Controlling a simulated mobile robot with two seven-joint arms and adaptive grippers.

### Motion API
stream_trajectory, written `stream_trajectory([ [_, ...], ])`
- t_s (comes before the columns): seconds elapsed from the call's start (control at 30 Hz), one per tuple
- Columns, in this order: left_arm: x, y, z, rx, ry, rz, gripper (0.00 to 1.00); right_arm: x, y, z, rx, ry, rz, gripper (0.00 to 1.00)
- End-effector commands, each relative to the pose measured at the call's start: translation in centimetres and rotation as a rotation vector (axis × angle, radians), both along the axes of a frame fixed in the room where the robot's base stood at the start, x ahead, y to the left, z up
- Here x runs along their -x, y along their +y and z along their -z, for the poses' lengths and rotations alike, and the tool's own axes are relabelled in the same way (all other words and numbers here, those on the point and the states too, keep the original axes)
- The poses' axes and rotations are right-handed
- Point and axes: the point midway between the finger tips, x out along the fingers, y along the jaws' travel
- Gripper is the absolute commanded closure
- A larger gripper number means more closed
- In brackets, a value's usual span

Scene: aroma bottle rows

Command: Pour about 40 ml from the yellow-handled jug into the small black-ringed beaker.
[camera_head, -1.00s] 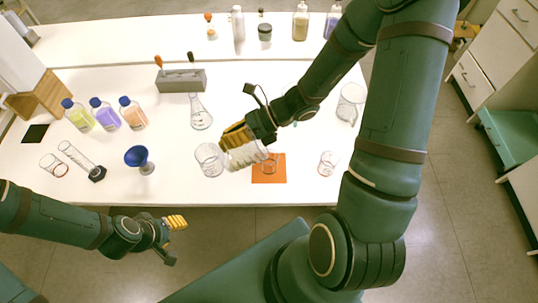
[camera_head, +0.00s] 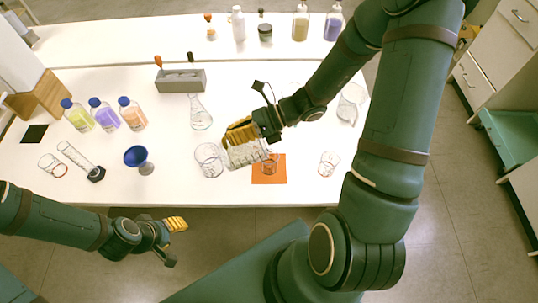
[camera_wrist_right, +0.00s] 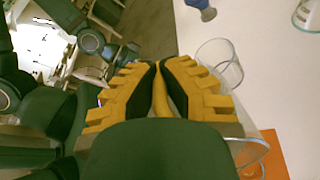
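My right gripper (camera_head: 240,133) is shut on the yellow handle (camera_wrist_right: 160,95) of the clear glass jug (camera_head: 246,153). The jug is tilted in the air, its lower right side over the left part of the orange mat (camera_head: 278,177). The small black-ringed beaker (camera_head: 270,166) stands on this mat, close to the jug and partly overlapped by it. In the right wrist view the fingers hide most of the jug. Whether liquid is running out cannot be made out. My left gripper (camera_head: 175,224) is empty in front of the table edge; its finger gap is unclear.
A clear beaker (camera_head: 209,160) stands just left of the jug, and a small beaker (camera_head: 329,163) to the right of the mat. A blue funnel (camera_head: 137,157), a flask (camera_head: 200,115) and several capped bottles (camera_head: 105,116) stand further left. A larger glass vessel (camera_head: 350,104) stands behind right.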

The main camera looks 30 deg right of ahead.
Motion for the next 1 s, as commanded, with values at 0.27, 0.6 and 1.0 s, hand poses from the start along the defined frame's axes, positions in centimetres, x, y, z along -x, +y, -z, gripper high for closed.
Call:
stream_trajectory([
  [0.27, -0.03, 0.01, -0.04, 0.0, -0.001, 0.0, 0.53, 0.12, -0.28, -0.26, -0.031, -0.009, 0.001, 1.0],
  [0.6, -0.03, 0.01, -0.04, 0.0, -0.001, 0.0, 0.53, 0.04, 0.17, -0.29, -0.033, -0.009, 0.0, 1.0],
  [1.0, -0.04, 0.01, -0.06, 0.0, -0.001, 0.0, 0.53, -0.13, 0.49, -0.38, -0.043, -0.013, -0.001, 1.0],
])
